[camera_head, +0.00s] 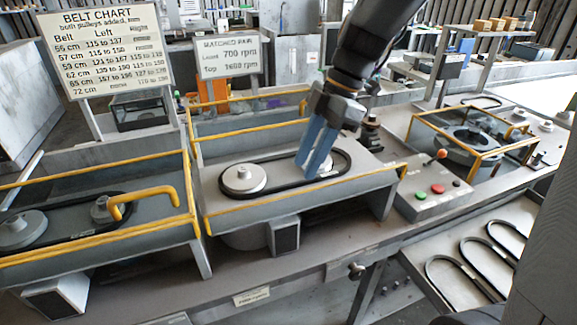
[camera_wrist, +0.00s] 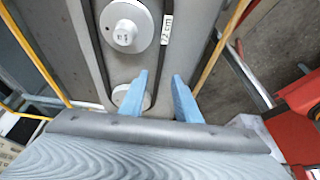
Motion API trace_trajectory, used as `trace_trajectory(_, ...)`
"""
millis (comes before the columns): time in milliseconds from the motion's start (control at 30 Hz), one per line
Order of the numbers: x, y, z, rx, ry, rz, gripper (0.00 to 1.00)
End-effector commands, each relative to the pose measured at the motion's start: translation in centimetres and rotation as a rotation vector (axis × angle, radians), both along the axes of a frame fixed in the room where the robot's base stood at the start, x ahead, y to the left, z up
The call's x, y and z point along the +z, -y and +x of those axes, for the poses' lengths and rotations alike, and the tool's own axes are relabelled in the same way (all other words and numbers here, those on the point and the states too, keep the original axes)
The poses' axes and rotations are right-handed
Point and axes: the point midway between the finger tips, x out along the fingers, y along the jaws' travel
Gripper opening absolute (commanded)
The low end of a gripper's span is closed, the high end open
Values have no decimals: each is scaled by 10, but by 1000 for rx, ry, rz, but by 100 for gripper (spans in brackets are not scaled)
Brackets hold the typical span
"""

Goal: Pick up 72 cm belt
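A black belt (camera_head: 284,187) forms a long loop around the two pulleys of the middle station in the head view. In the wrist view, its right run carries a white "72 cm" label (camera_wrist: 167,28). The left pulley (camera_head: 242,178) is a pale disc with a hub. The right pulley is partly hidden behind my fingers. My gripper (camera_head: 312,174) points down over the right end of the loop, its blue fingers apart. In the wrist view, the fingertips (camera_wrist: 160,75) show a gap in line with the labelled run. I cannot tell whether they touch the belt.
Yellow rails (camera_head: 300,195) edge the station. A control box (camera_head: 432,192) with red and green buttons stands to its right. Several loose belts lie on a lower right tray (camera_head: 455,240). A belt chart (camera_head: 105,48) stands at the back left. A guarded unit (camera_head: 470,140) is farther right.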

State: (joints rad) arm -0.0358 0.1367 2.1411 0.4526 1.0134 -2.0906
Motion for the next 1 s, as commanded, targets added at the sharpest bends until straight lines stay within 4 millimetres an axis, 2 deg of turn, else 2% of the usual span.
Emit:
trace_trajectory(233,-27,-11,-2,-2,-3,0,30)
trace_trajectory(533,-33,-12,-1,-5,0,0,30)
trace_trajectory(567,-32,-12,-1,-4,0,0,26)
trace_trajectory(700,-32,-12,-1,-4,0,0,3)
trace_trajectory(733,-32,-12,-1,-4,0,0,0)
trace_trajectory(1000,-32,-12,-1,-4,0,0,0)
